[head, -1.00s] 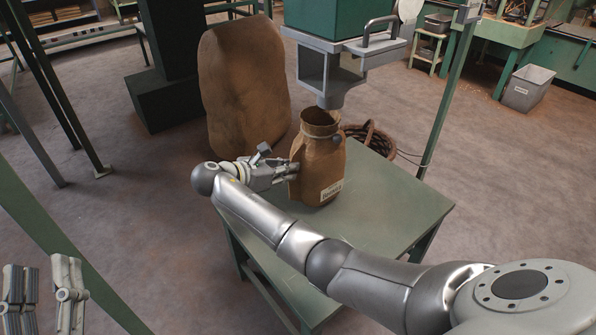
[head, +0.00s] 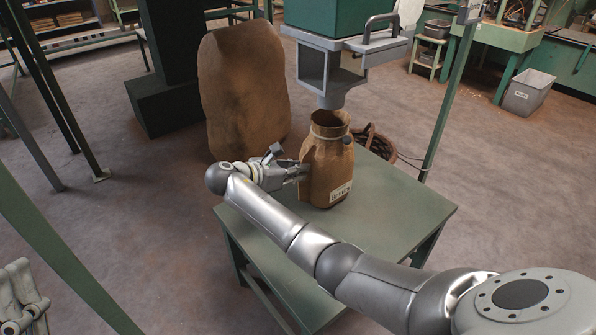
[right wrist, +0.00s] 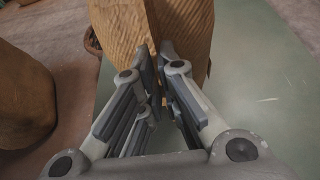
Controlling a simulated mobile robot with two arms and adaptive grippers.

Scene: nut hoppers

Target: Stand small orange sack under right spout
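The small orange-brown sack (head: 328,172) stands upright on the green table, with its open mouth up and a white label low on its front. The hopper's grey spout (head: 331,92) hangs just above the mouth and lines up with it in the head view; the depth between them is hard to judge. My right gripper (head: 301,174) is at the sack's left side. In the right wrist view its fingers (right wrist: 158,58) are closed on the sack's upright side fold. My left gripper (head: 24,295) shows only partly at the bottom left corner, away from the sack.
The green table (head: 400,205) has free room right of and in front of the sack. A wicker basket (head: 377,142) is behind it. A large brown sack (head: 243,90) stands on the floor at the back left. A green post (head: 448,95) rises right of the table.

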